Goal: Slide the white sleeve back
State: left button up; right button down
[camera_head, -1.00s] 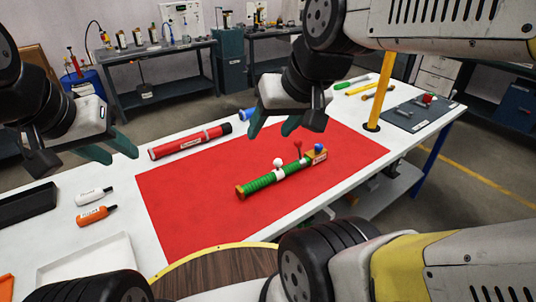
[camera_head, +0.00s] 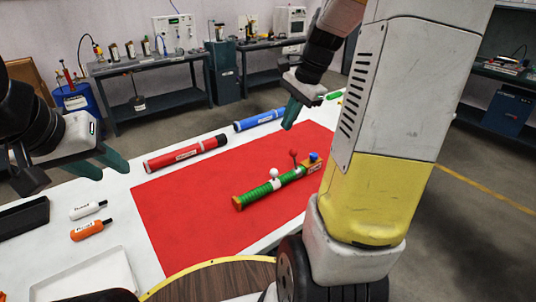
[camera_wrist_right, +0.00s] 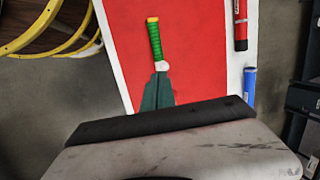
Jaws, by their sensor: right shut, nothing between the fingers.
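A green ribbed pump tube (camera_head: 255,194) lies on the red mat (camera_head: 190,225). A white sleeve (camera_head: 276,184) with a white ball knob sits around it near the middle; a red knob stands further along, near the tan end block (camera_head: 313,167). In the right wrist view the white sleeve (camera_wrist_right: 162,66) shows just beyond my right fingertips; contact cannot be told. My right gripper (camera_head: 290,113) is shut and empty, above the mat's far edge. My left gripper (camera_head: 106,167) is open and empty, over the table's left part.
A red tube (camera_head: 187,153) and a blue tube (camera_head: 260,119) lie behind the mat. A white bottle (camera_head: 88,210), an orange bottle (camera_head: 90,230), a black tray (camera_head: 22,218) and a white tray (camera_head: 90,275) are at left. My right arm covers the table's right side.

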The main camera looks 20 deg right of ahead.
aim_at(274, 175)
jog(key=w+d+f+m+g, duration=0.1)
jog(key=w+d+f+m, duration=0.3)
jog(key=d+f+m, duration=0.3)
notch_tip(274, 175, down, 3)
jog(key=shift+w+d+f+g, duration=0.1)
jog(key=shift+w+d+g, duration=0.25)
jog(key=shift+d, duration=0.65)
jog(key=w+a+f, duration=0.2)
jog(key=a+f, duration=0.4)
jog(key=f, duration=0.4)
jog(key=shift+a, duration=0.35)
jog(key=shift+f, duration=0.1)
jog(key=shift+s+a, duration=0.3)
jog(key=shift+a, duration=0.45)
jog(key=shift+s+a, duration=0.25)
jog(key=shift+a, duration=0.5)
jog(key=shift+s+a, duration=0.3)
jog(key=shift+a, duration=0.45)
